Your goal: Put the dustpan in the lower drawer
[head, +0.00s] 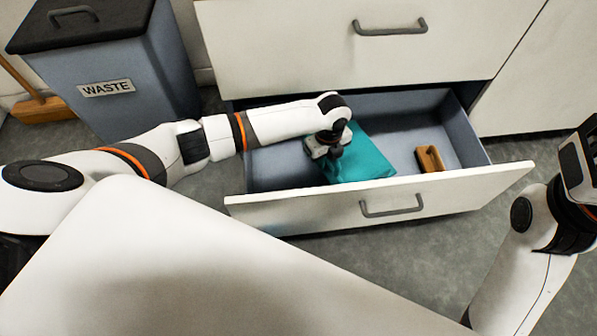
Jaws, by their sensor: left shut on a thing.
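The teal dustpan (364,163) is inside the open lower drawer (379,208), on its left side. Its near edge lies close to the inside of the drawer front. My left gripper (329,149) is over the dustpan's left part and shut on it. My left gripper and wrist hide that end of the dustpan. I cannot tell whether the dustpan rests on the drawer floor or is held just above it. My right arm stands at the right edge, and its fingertips are not visible.
A wooden brush or block (430,158) lies in the drawer's right part. The closed upper drawer (290,50) is above. A grey waste bin (120,85) stands left, with a broom (42,109) beside it. Grey floor is free right of the drawer.

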